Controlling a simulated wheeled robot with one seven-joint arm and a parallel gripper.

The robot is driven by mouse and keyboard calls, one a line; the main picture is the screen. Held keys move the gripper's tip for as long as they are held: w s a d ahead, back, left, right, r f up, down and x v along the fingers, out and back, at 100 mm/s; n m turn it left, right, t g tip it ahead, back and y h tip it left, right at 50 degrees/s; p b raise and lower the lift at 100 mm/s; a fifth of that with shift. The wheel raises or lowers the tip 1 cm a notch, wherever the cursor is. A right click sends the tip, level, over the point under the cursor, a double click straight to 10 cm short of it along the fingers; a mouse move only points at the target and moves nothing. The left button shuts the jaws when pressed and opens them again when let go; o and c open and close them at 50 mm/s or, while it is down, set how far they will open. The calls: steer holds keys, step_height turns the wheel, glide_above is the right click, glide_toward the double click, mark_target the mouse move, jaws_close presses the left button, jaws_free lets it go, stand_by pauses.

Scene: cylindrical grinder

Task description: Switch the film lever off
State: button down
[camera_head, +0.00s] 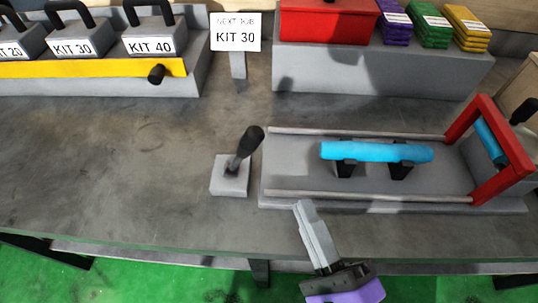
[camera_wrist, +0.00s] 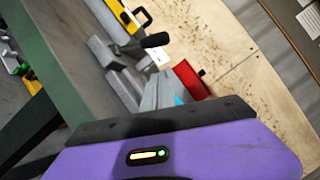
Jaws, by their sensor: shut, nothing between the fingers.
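A lever with a black handle (camera_head: 247,145) stands on a small grey block (camera_head: 229,183), left of a grey bed. The handle tilts up and to the right; no label shows on it. I take it as the film lever. It also shows in the wrist view, where the black handle (camera_wrist: 154,40) points right. My gripper (camera_head: 304,208) is shut and empty at the bench's front edge, below and right of the lever in the head view and apart from it. In the wrist view its grey fingers (camera_wrist: 160,92) show beyond the purple wrist housing.
The grey bed (camera_head: 285,170) carries a blue cylinder (camera_head: 375,152) on black supports and a red frame (camera_head: 505,150). Another black handle (camera_head: 523,111) shows at far right. A sign reading KIT 30 (camera_head: 236,32) and several kit blocks (camera_head: 68,42) stand behind. The bench left (camera_head: 100,160) is clear.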

mark_target(241, 153)
steer(key=p+x, duration=0.1)
steer(key=x, duration=0.1)
steer(key=p+x, duration=0.1)
steer(key=x, duration=0.1)
steer(key=p+x, duration=0.1)
steer(key=x, duration=0.1)
steer(key=shift+r, duration=0.3)
steer(key=shift+w+a+r+p, duration=0.25)
steer(key=shift+w+a+p, duration=0.15)
steer(key=shift+a+p, duration=0.2)
steer(key=shift+w+a+r+p, duration=0.3)
steer(key=shift+w+a+p, duration=0.1)
steer(key=shift+a+p, duration=0.15)
steer(key=shift+w+a, duration=0.2)
steer(key=shift+a, duration=0.45)
steer(key=shift+r+p, duration=0.2)
steer(key=shift+p, duration=0.3)
